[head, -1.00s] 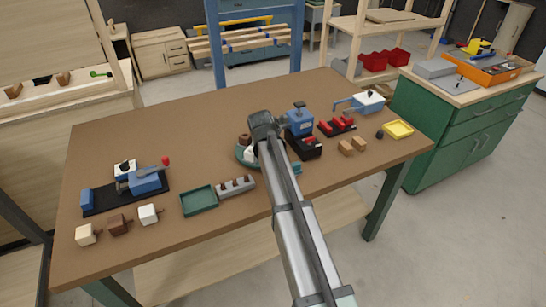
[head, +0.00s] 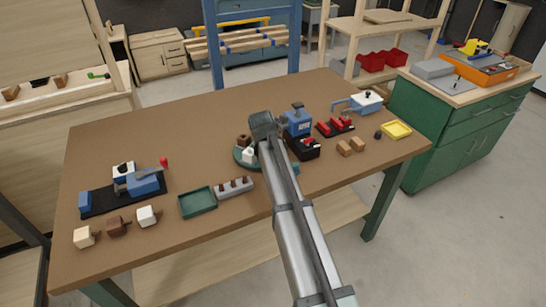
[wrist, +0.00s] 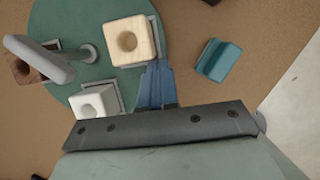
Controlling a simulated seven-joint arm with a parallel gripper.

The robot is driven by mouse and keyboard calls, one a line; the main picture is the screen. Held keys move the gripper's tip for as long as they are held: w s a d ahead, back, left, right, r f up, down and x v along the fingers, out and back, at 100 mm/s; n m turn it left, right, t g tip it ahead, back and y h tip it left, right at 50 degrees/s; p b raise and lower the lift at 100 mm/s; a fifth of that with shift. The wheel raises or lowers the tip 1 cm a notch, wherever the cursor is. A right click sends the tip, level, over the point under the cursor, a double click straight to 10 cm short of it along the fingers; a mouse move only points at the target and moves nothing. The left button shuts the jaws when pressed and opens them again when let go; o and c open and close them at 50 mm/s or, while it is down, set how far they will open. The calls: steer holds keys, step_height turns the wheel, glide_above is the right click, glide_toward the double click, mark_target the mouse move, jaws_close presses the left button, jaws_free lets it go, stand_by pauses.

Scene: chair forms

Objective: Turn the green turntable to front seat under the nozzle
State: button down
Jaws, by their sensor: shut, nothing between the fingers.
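The round green turntable (wrist: 75,20) fills the upper left of the wrist view; in the head view its left part (head: 240,160) shows beside my arm. It carries a light wood block (wrist: 135,41) with a round hole, a white block (wrist: 97,101) with a hole, and a dark brown block (wrist: 22,68). A grey elongated part (wrist: 40,58) overlaps the brown block; I cannot tell whether it is the nozzle. My gripper (wrist: 157,66) is shut and empty, its blue fingers just below the light wood block, right of the white one. Contact is unclear. My arm hides the fingers in the head view.
A teal block (wrist: 219,60) lies right of the turntable. A blue press-like device (head: 298,122) stands close right of my wrist.

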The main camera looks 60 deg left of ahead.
steer(key=shift+w+a, duration=0.15)
steer(key=shift+w, duration=0.35)
steer(key=shift+w+a, duration=0.35)
steer(key=shift+w, duration=0.35)
steer(key=shift+w+a, duration=0.3)
steer(key=shift+w, duration=0.4)
steer(key=shift+w+a, duration=1.15)
steer(key=shift+a, duration=0.05)
steer(key=shift+w+a, duration=0.15)
